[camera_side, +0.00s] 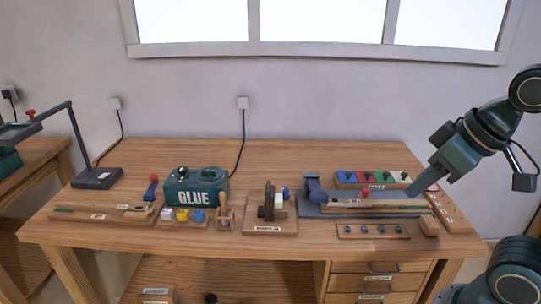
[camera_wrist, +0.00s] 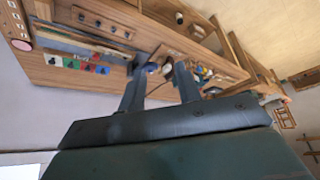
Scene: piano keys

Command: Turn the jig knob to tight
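A grey-blue jig plate (camera_side: 308,210) lies on the right half of the bench with long wooden key pieces (camera_side: 375,205) on it. A dark blue upright part (camera_side: 313,187) stands at its left end. A small red knob (camera_side: 366,192) shows near its middle; I cannot tell which of these is the jig knob or read its setting. My gripper (camera_side: 413,190) hangs just above the jig's right end, pointing down and left. In the wrist view my gripper (camera_wrist: 158,72) shows two separated fingers with nothing held between them. The jig's plate (camera_wrist: 75,44) also shows there, left of the fingers.
A colour-marked block (camera_side: 372,179) stands behind the jig, and a strip with several dark knobs (camera_side: 372,232) lies in front. A wooden block stand (camera_side: 268,229) and a green GLUE box (camera_side: 196,188) stand to the left. The bench's front edge is clear.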

